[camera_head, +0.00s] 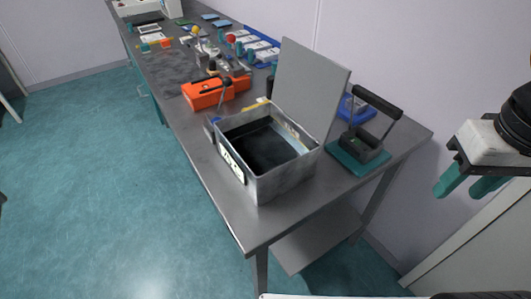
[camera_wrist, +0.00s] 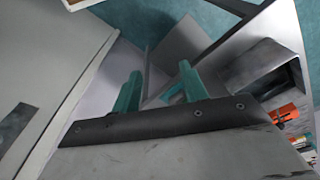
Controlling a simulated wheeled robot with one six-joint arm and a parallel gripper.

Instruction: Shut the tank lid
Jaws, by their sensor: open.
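The grey metal tank (camera_head: 268,165) stands on the bench with its dark inside showing. Its flat grey lid (camera_head: 310,82) stands up, raised steeply at the tank's right rear edge. My gripper (camera_head: 462,187) hangs in the air at the right, past the bench's end and well away from the lid. In the wrist view the two teal fingers (camera_wrist: 160,88) are apart with nothing between them. Part of the tank (camera_wrist: 262,72) seems to show at the right of the wrist view.
The bench (camera_head: 250,225) stands along a pale wall. A black-handled device on a teal base (camera_head: 358,160) stands right of the tank, close to the lid. An orange case (camera_head: 208,93) and several small tools lie farther back. The teal floor (camera_head: 110,200) at left is clear.

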